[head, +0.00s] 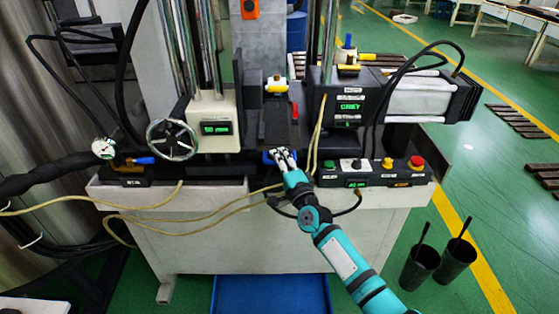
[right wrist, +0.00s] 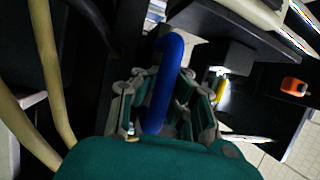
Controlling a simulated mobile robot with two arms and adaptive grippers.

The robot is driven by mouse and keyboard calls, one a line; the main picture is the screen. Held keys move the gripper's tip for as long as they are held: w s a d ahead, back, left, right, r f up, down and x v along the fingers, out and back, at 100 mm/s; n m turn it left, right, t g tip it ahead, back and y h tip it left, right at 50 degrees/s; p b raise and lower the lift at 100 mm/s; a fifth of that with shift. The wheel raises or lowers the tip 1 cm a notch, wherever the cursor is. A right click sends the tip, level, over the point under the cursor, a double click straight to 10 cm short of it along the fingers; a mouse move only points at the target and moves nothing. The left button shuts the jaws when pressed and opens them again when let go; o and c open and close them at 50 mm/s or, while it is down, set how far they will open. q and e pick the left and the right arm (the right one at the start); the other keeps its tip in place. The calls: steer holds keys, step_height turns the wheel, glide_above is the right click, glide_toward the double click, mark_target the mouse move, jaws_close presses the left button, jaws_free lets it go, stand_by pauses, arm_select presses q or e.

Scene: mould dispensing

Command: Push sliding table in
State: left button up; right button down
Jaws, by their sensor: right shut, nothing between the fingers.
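The sliding table (head: 279,128) is a dark narrow plate in the middle of the machine, between the left and right units. A blue handle (head: 266,157) is at its front end. The handle also shows in the right wrist view as a blue curved bar (right wrist: 165,85), running between and past the finger parts. My right gripper (head: 284,156) is at the front end of the table, right by the handle. It is shut with nothing gripped. Whether it touches the handle cannot be told. The gripper hides part of the handle. My left gripper is not in view.
A control box (head: 372,174) with coloured buttons stands right of my gripper. A handwheel (head: 172,139) is at the left. Loose yellowish cables (head: 215,200) cross the front. Two black bins (head: 420,266) stand on the floor at right. A blue tray (head: 270,295) lies below.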

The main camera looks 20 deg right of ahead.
steer(key=shift+f, duration=0.4)
steer(key=c, duration=2.1)
jaws_free()
steer(key=shift+s, duration=0.1)
steer(key=o, duration=0.8)
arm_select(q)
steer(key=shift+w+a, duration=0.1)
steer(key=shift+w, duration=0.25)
arm_select(e)
steer(key=v, duration=1.1)
steer(key=shift+s+r, duration=0.1)
steer(key=shift+s, duration=0.3)
